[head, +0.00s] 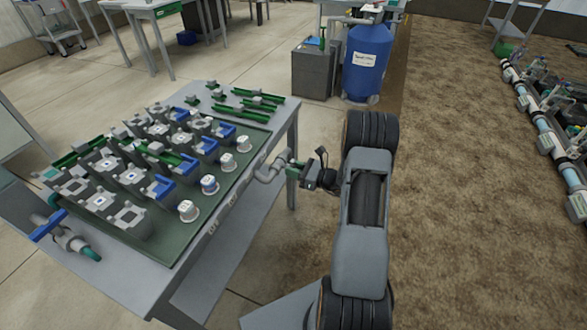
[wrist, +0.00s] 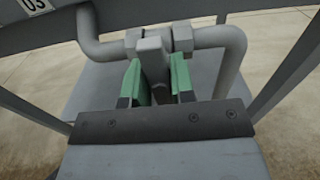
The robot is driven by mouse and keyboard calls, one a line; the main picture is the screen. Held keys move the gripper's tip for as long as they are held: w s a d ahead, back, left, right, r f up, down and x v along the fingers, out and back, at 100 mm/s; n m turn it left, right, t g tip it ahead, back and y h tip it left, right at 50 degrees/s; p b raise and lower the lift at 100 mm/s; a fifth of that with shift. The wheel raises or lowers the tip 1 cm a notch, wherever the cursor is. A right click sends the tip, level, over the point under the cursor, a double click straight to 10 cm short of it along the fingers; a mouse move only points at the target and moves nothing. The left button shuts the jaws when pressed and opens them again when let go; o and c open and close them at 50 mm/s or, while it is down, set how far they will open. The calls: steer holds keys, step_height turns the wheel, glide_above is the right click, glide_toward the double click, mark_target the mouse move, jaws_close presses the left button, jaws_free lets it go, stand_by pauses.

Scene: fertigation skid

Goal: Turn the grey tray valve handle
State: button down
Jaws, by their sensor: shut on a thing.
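The grey tray valve handle (wrist: 151,58) stands between the green fingers of my gripper (wrist: 155,85) in the wrist view. The fingers are shut on it, one on each side. The handle sits on a grey valve body with nuts, joined to bent grey pipes (wrist: 230,65) on both sides. In the head view my gripper (head: 291,172) is at the right edge of the table, beside the grey pipe (head: 268,168). The handle itself is hidden there by my gripper.
The table (head: 283,122) bears a dark green tray (head: 232,192) with several grey blocks, blue and green parts and white round caps. A blue tank (head: 367,65) and a grey box (head: 314,72) stand behind. A pipe run (head: 545,118) lies at the far right.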

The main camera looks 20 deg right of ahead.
steer(key=c, duration=1)
jaws_free()
steer(key=shift+c, duration=0.2)
steer(key=p+v, duration=0.1)
steer(key=v, duration=1.3)
steer(key=shift+a, duration=0.1)
